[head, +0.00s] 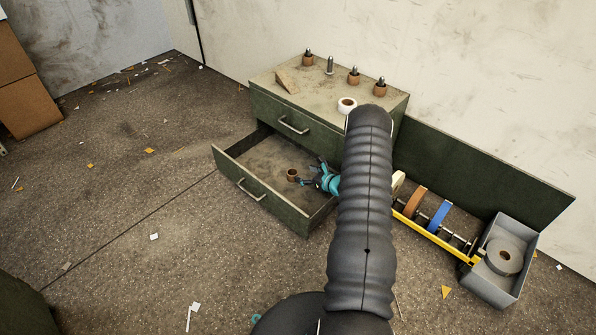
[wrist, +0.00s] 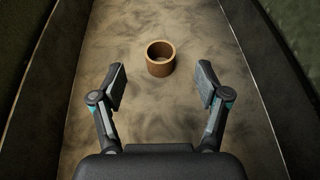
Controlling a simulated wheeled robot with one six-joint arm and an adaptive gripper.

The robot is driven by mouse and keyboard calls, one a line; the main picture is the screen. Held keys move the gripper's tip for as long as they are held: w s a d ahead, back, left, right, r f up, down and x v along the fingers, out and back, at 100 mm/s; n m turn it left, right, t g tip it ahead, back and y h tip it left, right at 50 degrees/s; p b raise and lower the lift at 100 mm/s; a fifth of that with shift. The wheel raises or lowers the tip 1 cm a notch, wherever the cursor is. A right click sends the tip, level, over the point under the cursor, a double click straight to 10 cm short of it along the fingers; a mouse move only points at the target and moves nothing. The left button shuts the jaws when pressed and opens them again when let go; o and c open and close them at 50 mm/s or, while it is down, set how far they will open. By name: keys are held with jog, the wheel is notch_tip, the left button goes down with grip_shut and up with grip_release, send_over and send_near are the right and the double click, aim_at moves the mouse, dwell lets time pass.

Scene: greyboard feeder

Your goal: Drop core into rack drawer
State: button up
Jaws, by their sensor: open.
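The core, a short brown cardboard ring (head: 292,175), lies in the open drawer of the green rack. In the wrist view the core (wrist: 160,58) stands on end on the drawer floor, its hollow top facing up. The open drawer (head: 255,203) is pulled out at the lower front of the rack (head: 322,133). My gripper (head: 306,181) is over the drawer, to the right of the core in the head view. In the wrist view my gripper (wrist: 160,88) is open, its two fingers spread and empty, with the core apart from both, just beyond the fingertips.
On the rack top stand pegs, three with brown cores (head: 354,77), plus a wedge block (head: 287,81) and a white tape roll (head: 347,104). A tape holder (head: 438,215) and grey bin (head: 502,260) stand right. A closed drawer (head: 294,124) is above the open one.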

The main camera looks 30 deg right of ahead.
jog(key=s+a+r+n+g+y, duration=0.25)
jog(key=a+r+n, duration=0.45)
jog(key=r, duration=0.4)
jog(key=s+a+r+n+g+y, duration=0.15)
jog(key=s+a+r+n, duration=0.25)
jog(key=a+r, duration=0.55)
jog(key=s+a+r+n+g+y, duration=0.1)
jog(key=s+a+r+n+g, duration=0.2)
jog(key=a+r+n, duration=0.7)
jog(key=s+a+r+n+g+h, duration=0.3)
jog(key=s+r+n, duration=0.1)
jog(key=s+r, duration=0.9)
jog(key=s+d+r+n+t+h, duration=0.1)
jog(key=s+n, duration=0.3)
jog(key=s, duration=0.4)
jog(key=s+d+r+n+t+h, duration=0.1)
jog(key=s+r+n+h, duration=0.1)
jog(key=s, duration=0.6)
jog(key=shift+s+d+r+n+t+h, duration=0.15)
jog(key=shift+d+r+n+t+h, duration=0.2)
jog(key=shift+n+h, duration=0.75)
